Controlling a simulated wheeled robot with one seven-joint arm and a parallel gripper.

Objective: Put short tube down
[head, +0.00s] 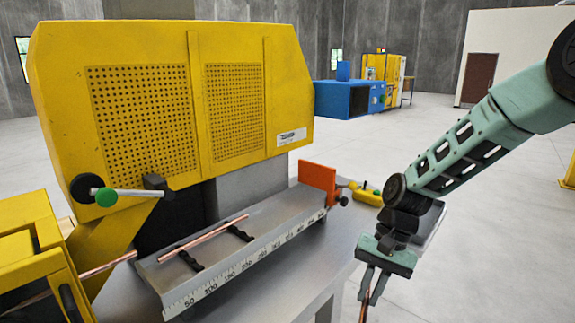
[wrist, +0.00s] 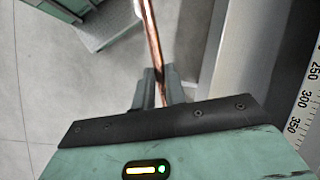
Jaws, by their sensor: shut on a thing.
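My gripper (head: 372,287) hangs at the lower right of the head view, beyond the right front edge of the machine's table. It is shut on a thin copper tube (head: 364,306), which runs down out of the picture. In the wrist view the tube (wrist: 153,40) comes out between the two fingers (wrist: 160,87) and runs to the top edge, with a bright glare near its far end. Its full length is not visible. Another copper tube (head: 203,238) lies in the machine's trough on two black supports.
The yellow machine (head: 240,50) has a trough with a number scale (head: 245,263) and an orange stop plate (head: 318,178). A third copper tube (head: 108,265) sticks out at left. A yellow control box (head: 368,196) sits behind the trough. The floor (head: 480,210) at right is clear.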

